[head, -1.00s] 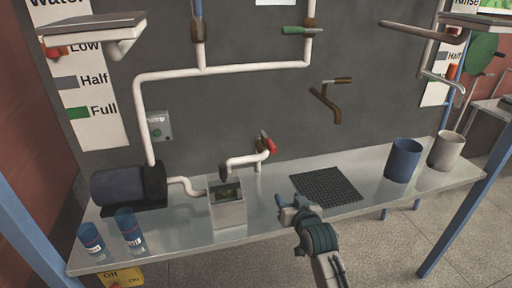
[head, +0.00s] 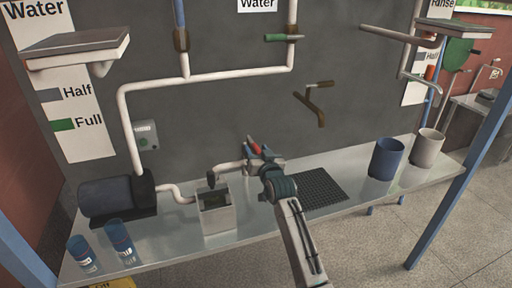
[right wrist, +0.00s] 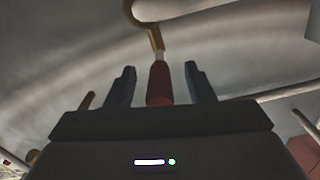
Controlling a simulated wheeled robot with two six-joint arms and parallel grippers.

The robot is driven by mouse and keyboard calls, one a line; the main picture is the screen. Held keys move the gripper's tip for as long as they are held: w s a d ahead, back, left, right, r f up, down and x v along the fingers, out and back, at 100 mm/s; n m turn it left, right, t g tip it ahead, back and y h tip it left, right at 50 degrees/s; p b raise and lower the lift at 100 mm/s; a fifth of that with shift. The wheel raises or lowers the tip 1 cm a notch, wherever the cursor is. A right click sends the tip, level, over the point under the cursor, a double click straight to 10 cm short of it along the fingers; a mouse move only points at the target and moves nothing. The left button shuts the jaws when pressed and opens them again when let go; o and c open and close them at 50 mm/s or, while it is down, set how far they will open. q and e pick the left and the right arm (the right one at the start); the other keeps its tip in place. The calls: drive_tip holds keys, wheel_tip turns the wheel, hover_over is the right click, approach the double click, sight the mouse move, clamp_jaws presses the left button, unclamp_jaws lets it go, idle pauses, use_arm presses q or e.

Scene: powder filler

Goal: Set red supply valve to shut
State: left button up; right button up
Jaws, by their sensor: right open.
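The red valve handle (head: 254,146) sits at the back of the steel bench, on the white pipe with the spout (head: 229,167). My right gripper (head: 258,149) is open at the handle, which hides part of the valve in the head view. In the right wrist view, the red handle (right wrist: 159,85) stands between the two open fingers (right wrist: 159,72), with a visible gap on each side. A brass-coloured stem and a white pipe lie beyond it. My left gripper is not in view.
A grey open box (head: 217,219) stands under the spout. A dark motor-like cylinder (head: 112,196), two blue jars (head: 118,238), a black mat (head: 320,187), a blue cup (head: 386,159) and a white cup (head: 428,147) are on the bench. A green-handled valve (head: 282,38) is higher up.

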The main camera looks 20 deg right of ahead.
drive_tip(key=shift+w, duration=0.45)
clamp_jaws()
